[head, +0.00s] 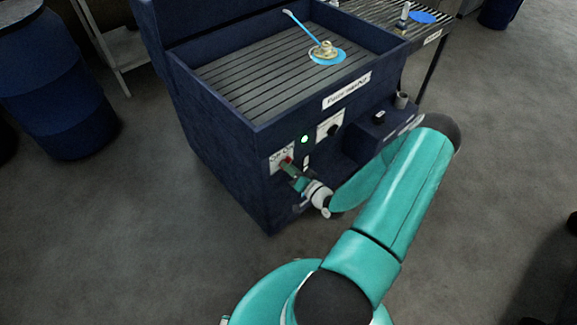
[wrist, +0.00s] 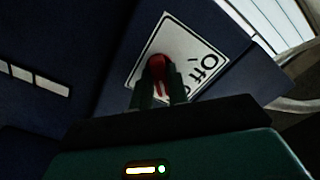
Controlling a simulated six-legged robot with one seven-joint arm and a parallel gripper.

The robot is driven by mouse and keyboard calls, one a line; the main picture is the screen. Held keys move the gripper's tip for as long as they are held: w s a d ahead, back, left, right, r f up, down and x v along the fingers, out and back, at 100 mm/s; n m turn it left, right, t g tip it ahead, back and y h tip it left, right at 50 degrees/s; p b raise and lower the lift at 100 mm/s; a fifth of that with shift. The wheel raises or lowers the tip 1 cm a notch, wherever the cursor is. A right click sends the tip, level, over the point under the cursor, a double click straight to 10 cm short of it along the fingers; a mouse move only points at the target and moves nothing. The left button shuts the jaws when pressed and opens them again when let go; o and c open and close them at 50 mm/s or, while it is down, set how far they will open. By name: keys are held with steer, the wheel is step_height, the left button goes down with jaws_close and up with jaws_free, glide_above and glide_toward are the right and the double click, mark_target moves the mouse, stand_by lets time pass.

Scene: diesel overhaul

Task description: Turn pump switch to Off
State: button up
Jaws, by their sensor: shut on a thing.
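The pump switch (wrist: 157,66) is a red knob on a white label plate in the wrist view. The plate (wrist: 200,50) reads "Off" to the right of the knob; other lettering is cut by my fingers. My gripper (wrist: 159,84) is shut on the red knob, one finger on each side. In the head view the switch plate (head: 277,160) is on the front left of the dark blue parts washer, and my gripper (head: 290,167) reaches it from the right. The knob's exact pointing is hard to read.
The washer's tray (head: 230,85) holds a blue brush and a brass part on a blue disc (head: 327,56). A green lamp (head: 304,139) glows beside a second dial (head: 334,130). Blue drums (head: 60,90) stand at left. The floor is clear in front.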

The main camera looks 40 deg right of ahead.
steer(key=n, duration=1.8)
steer(key=shift+a, duration=0.35)
steer(key=o, duration=1.5)
steer(key=s, duration=0.7)
steer(key=shift+d, duration=0.15)
